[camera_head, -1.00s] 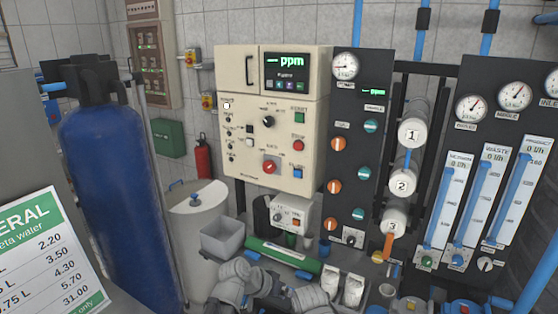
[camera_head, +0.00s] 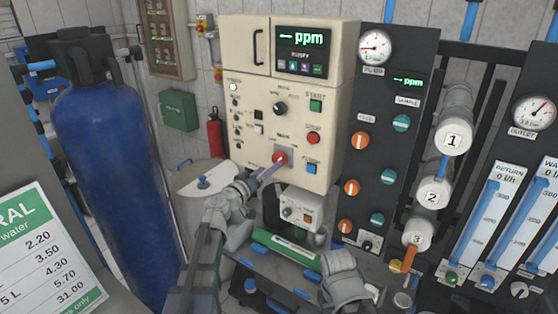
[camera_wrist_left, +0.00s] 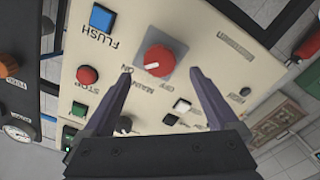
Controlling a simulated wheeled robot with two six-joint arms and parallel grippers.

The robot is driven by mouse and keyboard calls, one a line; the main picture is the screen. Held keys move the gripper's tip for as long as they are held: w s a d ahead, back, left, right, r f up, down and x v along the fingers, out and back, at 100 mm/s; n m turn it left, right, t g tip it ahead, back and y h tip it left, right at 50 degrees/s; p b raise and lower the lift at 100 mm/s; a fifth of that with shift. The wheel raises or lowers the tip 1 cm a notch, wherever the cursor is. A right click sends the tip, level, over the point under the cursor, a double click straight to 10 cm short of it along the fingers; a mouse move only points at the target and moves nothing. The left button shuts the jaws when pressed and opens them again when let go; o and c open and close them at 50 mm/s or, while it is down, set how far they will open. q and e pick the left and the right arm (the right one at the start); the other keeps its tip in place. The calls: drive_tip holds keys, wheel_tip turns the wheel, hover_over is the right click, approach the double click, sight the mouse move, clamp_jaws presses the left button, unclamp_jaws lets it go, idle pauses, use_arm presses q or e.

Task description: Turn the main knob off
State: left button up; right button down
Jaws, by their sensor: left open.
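The red main knob (camera_head: 279,157) sits on a grey square plate low on the cream control panel (camera_head: 262,110). In the left wrist view the knob (camera_wrist_left: 158,59) is clear, with its white mark towards the ON label (camera_wrist_left: 126,66); the OFF label lies on the other side. My left gripper (camera_head: 273,166) reaches up to the knob in the head view and partly covers it. In the left wrist view my left gripper (camera_wrist_left: 160,72) is open, one purple finger to each side below the knob, apparently not touching it. My right gripper is not visible.
A red STOP button (camera_head: 313,139), green START button (camera_head: 316,106) and blue FLUSH button (camera_head: 312,168) are near the knob. A small white box (camera_head: 301,213) stands below the panel. A dark panel with orange and teal knobs (camera_head: 360,140) stands to the right.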

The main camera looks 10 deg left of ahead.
sight(279, 159)
use_arm(q)
drive_tip(key=x, duration=0.7)
drive_tip(key=shift+s, duration=0.1)
drive_tip(key=c, duration=1.4)
